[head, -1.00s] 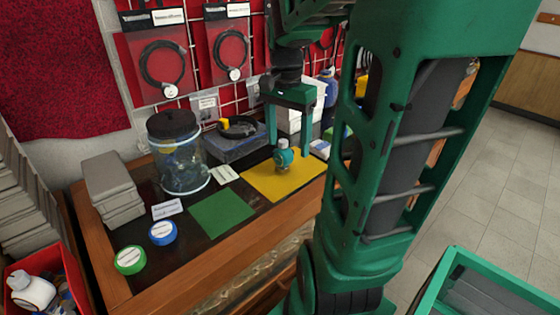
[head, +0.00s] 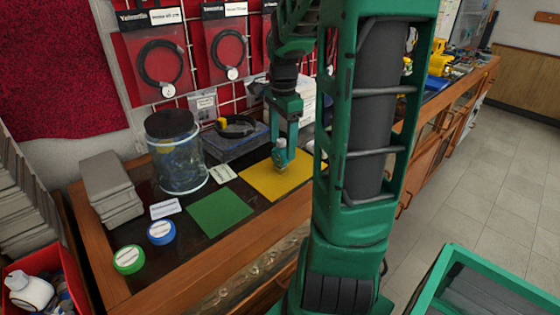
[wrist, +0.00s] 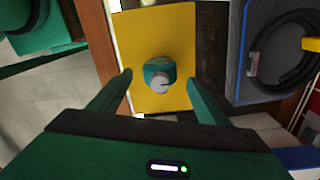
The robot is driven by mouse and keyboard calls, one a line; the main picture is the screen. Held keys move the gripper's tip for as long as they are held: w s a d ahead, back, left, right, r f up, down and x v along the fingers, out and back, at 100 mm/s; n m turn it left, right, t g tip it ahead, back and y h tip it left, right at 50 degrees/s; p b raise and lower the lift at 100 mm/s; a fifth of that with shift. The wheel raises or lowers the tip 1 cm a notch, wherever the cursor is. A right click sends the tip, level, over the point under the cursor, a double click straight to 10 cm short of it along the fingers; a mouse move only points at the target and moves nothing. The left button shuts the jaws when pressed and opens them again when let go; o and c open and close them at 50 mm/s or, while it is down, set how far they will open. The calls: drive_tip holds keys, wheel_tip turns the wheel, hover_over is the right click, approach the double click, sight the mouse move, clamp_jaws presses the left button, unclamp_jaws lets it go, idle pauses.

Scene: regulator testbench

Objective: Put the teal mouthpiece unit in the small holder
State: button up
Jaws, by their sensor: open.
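The teal mouthpiece unit (wrist: 160,73) stands on the yellow mat (wrist: 180,28), with its round grey part facing the wrist camera. In the head view the unit (head: 281,168) is partly hidden behind my gripper (head: 283,158). My gripper is open, and in the wrist view one finger is on each side of the unit, with gaps showing between the fingers and it. I cannot pick out the small holder for certain in these views; my arm hides part of the bench.
A green mat (head: 219,212) lies left of the yellow one. Behind stand a clear jar with a dark lid (head: 172,124) and a case with a coiled black hose (head: 238,125). Blue tape (head: 161,232) and green tape (head: 128,259) lie at the front left. Grey boxes (head: 107,177) stand left.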

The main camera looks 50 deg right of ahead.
sight(280, 153)
drive_tip(key=shift+w+a+f, duration=0.1)
drive_tip(key=shift+a+f, duration=0.05)
drive_tip(key=shift+f, duration=1)
drive_tip(key=shift+w+a+f, duration=0.1)
drive_tip(key=shift+a+f, duration=0.05)
drive_tip(key=shift+f, duration=1)
drive_tip(key=c, duration=1.3)
drive_tip(key=shift+c, duration=0.3)
drive_tip(key=shift+r, duration=0.15)
drive_tip(key=shift+c, duration=0.8)
